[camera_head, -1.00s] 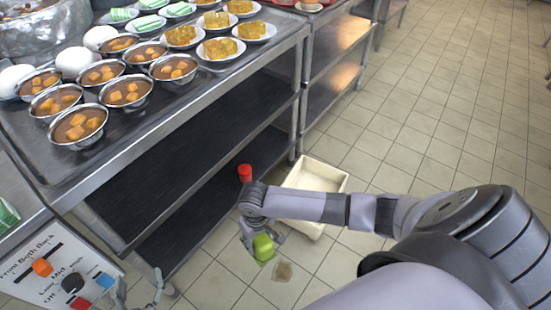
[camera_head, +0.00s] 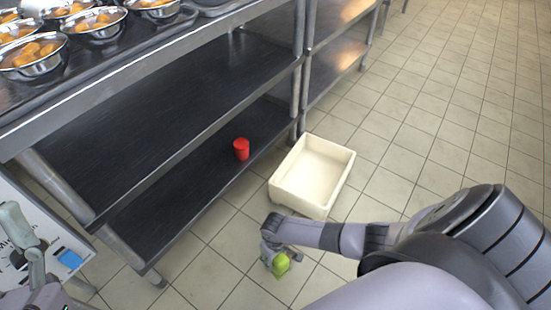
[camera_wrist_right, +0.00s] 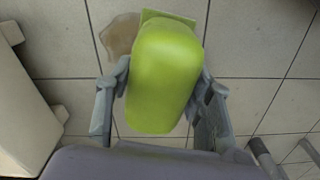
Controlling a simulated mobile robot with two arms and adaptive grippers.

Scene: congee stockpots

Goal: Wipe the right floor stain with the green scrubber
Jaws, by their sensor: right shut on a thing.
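My right gripper (camera_head: 275,257) is shut on the green scrubber (camera_head: 281,264), low over the tiled floor in front of the cream bin. The scrubber (camera_wrist_right: 165,78) fills the middle of the right wrist view, between the two fingers. A brown floor stain (camera_wrist_right: 120,35) shows there just beyond the scrubber's upper left, partly covered by it in the picture. I cannot tell whether the scrubber touches the floor. In the head view the stain cannot be made out. My left gripper (camera_head: 38,270) is at the lower left edge, only partly in view.
The cream bin (camera_head: 346,168) stands on the floor beyond my right gripper and shows at the left of the wrist view (camera_wrist_right: 20,125). A red container (camera_head: 241,149) sits on the lower shelf of the metal rack (camera_head: 185,190). Open floor lies to the right.

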